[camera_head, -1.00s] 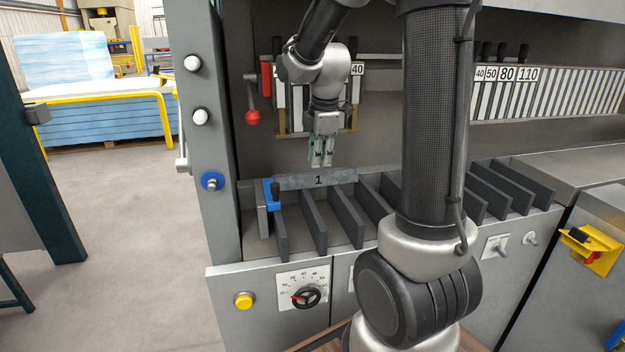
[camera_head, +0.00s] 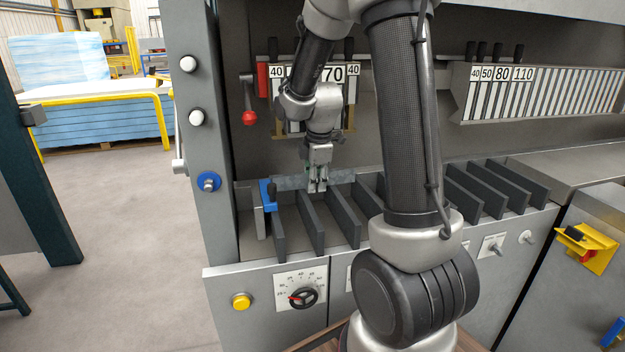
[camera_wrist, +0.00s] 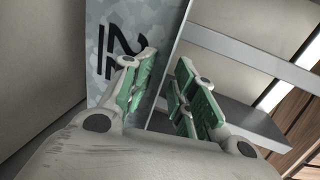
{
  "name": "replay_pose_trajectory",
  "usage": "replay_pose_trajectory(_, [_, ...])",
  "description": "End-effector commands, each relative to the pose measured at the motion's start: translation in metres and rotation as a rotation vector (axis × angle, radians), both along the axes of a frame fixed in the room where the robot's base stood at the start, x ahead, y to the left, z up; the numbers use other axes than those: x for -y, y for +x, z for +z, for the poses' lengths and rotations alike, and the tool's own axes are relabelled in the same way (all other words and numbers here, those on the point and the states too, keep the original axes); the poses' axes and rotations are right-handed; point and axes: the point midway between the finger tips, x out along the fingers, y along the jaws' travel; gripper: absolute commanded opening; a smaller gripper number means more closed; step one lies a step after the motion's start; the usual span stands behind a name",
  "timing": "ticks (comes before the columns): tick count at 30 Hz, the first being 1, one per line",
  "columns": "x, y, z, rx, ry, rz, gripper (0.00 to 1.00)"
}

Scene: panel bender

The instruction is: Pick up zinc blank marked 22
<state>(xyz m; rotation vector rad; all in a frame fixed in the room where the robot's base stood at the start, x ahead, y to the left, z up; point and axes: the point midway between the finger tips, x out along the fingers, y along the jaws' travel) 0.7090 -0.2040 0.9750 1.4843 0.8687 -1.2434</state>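A mottled grey zinc blank (camera_head: 289,183) stands on its long edge at the back of the slotted rack, behind the dividers. In the wrist view the zinc blank (camera_wrist: 125,22) bears a dark sideways marking; I make out a 2, but cannot read the whole number for certain. My gripper (camera_head: 317,187) points down at the blank's top edge and hides part of it. In the wrist view my gripper (camera_wrist: 168,58) is open, its green-padded fingers apart on either side of the blank's edge. Contact cannot be told.
Dark upright dividers (camera_head: 312,220) stand in front of the blank. A blue clamp (camera_head: 268,193) is at its left end. Numbered tool segments (camera_head: 520,95) hang above on the right. A red-knobbed lever (camera_head: 249,117) is at the upper left.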

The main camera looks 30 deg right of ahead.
Motion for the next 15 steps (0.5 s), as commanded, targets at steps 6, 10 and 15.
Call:
replay_pose_trajectory(6, [-0.0011, -0.0057, -0.0056, -0.019, 0.004, -0.001, 0.00])
replay_pose_trajectory(10, [-0.0013, -0.0065, -0.0065, -0.022, 0.005, -0.002, 0.00])
replay_pose_trajectory(15, [-0.0014, -0.0063, -0.0063, -0.022, 0.005, -0.002, 0.00])
